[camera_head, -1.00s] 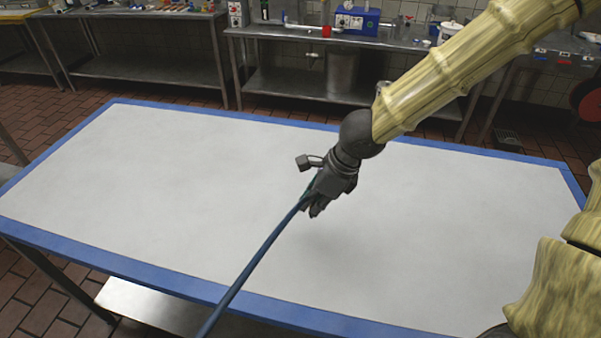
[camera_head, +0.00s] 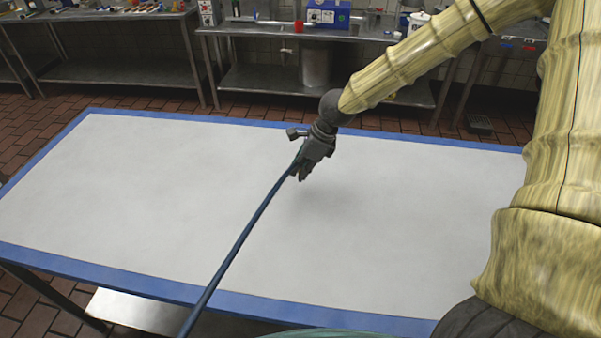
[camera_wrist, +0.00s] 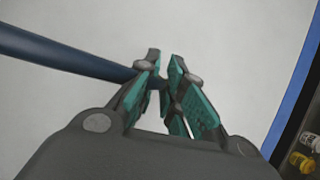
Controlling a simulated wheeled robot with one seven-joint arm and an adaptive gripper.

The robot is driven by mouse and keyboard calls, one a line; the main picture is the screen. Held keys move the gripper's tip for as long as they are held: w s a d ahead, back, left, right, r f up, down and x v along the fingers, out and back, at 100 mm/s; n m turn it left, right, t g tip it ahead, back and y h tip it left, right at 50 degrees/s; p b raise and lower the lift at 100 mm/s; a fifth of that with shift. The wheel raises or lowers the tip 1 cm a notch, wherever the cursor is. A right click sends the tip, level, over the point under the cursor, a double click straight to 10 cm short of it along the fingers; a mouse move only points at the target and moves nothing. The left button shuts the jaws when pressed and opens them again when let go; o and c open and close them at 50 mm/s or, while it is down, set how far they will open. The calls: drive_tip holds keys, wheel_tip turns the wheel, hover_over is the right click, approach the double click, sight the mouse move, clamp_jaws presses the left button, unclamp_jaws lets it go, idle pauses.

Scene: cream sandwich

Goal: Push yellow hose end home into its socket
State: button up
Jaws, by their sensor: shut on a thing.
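My gripper (camera_head: 302,174) is over the far middle part of the white table, fingers pointing down. Its fingers are shut on a dark blue hose (camera_head: 240,238). The hose runs from the fingers down and left past the table's near edge. In the wrist view, the teal and grey fingers (camera_wrist: 161,82) pinch the hose (camera_wrist: 70,58) near its end, and it leaves toward the upper left. The hose's tip is hidden by the fingers. I see no yellow hose end and no socket that I can make out.
The table (camera_head: 150,190) has a blue rim and a bare white top. A steel bench (camera_head: 345,32) with a blue box (camera_head: 328,12) stands behind it. Small yellow pieces (camera_wrist: 301,162) show beyond the blue rim in the wrist view.

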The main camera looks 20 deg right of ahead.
sight(300, 181)
drive_tip(key=shift+f, duration=1.4)
drive_tip(key=shift+f, duration=0.1)
drive_tip(key=o, duration=0.7)
